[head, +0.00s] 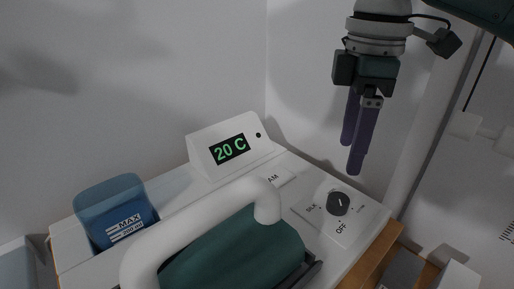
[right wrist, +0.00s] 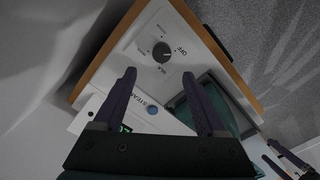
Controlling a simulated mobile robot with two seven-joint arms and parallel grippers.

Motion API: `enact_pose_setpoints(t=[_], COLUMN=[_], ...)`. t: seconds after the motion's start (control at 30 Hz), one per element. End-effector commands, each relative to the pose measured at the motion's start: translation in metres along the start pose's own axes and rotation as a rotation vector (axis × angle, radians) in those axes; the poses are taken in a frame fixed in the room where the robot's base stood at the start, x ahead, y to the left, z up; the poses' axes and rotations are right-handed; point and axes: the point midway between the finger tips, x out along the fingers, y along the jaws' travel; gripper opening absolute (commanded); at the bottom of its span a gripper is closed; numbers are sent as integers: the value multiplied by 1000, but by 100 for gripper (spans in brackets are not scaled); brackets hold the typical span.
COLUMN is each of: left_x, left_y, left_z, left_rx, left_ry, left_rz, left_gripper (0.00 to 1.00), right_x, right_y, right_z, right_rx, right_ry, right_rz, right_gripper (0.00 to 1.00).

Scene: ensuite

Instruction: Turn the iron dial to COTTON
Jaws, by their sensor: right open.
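The iron dial (head: 339,203) is a small dark knob with a light pointer line, on a white plate at the right end of the iron station. Small labels surround it; OFF reads at its near side, and another looks like SILK. I cannot read COTTON. The dial also shows in the right wrist view (right wrist: 161,51). My right gripper (head: 351,155) is open and empty, pointing down above and behind the dial, apart from it. Its two purple fingers frame the lower middle of the right wrist view (right wrist: 159,77). Purple fingers, seemingly my left gripper (right wrist: 279,156), show small at lower right there.
The iron with a white handle (head: 195,225) and dark green body stands left of the dial. A display (head: 229,149) reads 20 C. A blue tank (head: 115,208) marked MAX is at the left. Walls stand close behind.

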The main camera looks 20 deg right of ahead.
Motion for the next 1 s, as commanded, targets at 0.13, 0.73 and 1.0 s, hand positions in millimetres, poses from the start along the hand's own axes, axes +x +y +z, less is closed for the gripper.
enact_pose_setpoints(t=[0.13, 0.73, 1.0], left_x=[0, 10, 10], left_y=[0, -2, -2], left_z=[2, 6, 5], left_rx=[2, 9, 8], left_ry=[-4, -6, -5], left_rz=[-1, -7, -6], left_gripper=[100, 100, 100], right_x=[20, 95, 94], right_y=[-1, 0, 0], right_z=[1, 0, 0], right_rx=[2, 1, 1], right_ry=[-3, -1, -1], right_rz=[-3, 2, 2], right_gripper=[74, 74, 64])
